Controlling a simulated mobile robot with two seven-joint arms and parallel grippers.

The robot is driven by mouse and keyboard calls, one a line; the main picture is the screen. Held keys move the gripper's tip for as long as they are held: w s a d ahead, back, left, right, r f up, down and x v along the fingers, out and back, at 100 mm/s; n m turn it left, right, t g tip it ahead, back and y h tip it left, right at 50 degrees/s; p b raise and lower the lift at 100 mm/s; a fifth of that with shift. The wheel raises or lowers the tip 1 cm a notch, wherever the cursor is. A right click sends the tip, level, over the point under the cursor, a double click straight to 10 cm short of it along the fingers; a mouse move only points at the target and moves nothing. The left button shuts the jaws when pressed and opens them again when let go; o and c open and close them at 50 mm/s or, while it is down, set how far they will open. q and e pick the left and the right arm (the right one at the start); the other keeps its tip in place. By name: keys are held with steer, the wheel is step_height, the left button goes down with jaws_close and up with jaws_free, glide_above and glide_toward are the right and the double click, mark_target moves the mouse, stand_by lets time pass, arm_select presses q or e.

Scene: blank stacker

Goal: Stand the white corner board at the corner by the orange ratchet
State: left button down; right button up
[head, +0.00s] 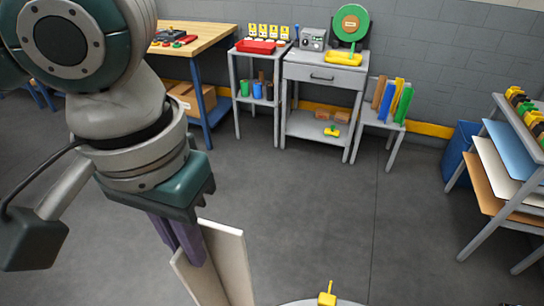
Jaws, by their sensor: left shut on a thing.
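My left gripper (187,248) comes down from the upper left, its purple fingers shut on the white corner board (236,262). The board is a pale, L-shaped strip, held roughly upright with a slight tilt. One face shows right of the fingers and the other below them; its lower end runs out of the bottom of the picture. I cannot make out an orange ratchet or the corner it marks. My right gripper is not in view.
A yellow fitting (327,294) stands on a pale rounded surface at the bottom edge. Grey carts and a drawer table (326,75) line the back wall. A sheet rack (490,215) stands at right. The middle floor (300,200) is clear.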

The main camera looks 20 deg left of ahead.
arm_select(q)
steer(key=w+d+f+b, duration=0.1)
steer(key=w+f+b, duration=0.1)
steer(key=f+b, duration=1.1)
steer(key=w+d+f+b, duration=0.2)
steer(key=f+b, duration=0.8)
steer(key=f, duration=0.7)
arm_select(e)
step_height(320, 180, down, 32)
steer(key=b, duration=0.6)
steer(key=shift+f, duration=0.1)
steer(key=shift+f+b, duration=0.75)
arm_select(q)
steer(key=s+d+f, duration=0.4)
steer(key=s+f, duration=0.1)
steer(key=f, duration=0.3)
steer(key=shift+f, duration=0.2)
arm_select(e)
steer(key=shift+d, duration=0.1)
arm_select(q)
steer(key=c, duration=0.9)
jaws_free()
steer(key=shift+r, duration=0.1)
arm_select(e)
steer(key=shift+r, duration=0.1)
